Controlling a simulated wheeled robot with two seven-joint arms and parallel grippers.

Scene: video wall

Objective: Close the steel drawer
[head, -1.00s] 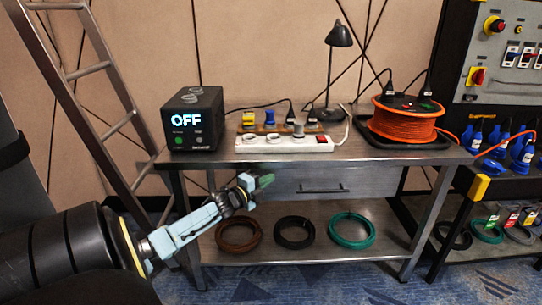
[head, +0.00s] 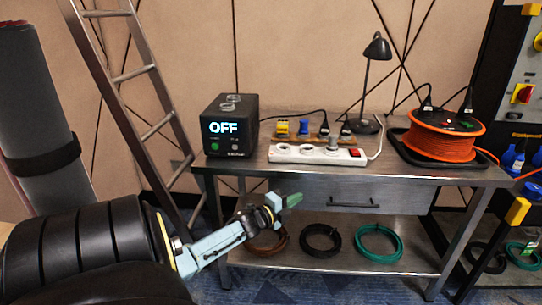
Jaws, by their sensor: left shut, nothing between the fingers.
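The steel drawer (head: 335,191) is under the tabletop of the steel workbench (head: 480,174), its grey front and dark bar handle (head: 353,204) facing me. I cannot tell from this angle how far the drawer stands out. My left gripper (head: 292,201) has green fingertips, which are together with nothing between them. It is just left of the drawer front, below the tabletop edge; whether it touches the drawer is unclear. My right gripper is not in view.
A black box reading OFF (head: 231,126), a power strip (head: 316,155), a lamp (head: 377,50) and an orange cable reel (head: 443,137) stand on top. Cable coils (head: 379,243) lie on the lower shelf. A ladder (head: 135,73) leans at the left.

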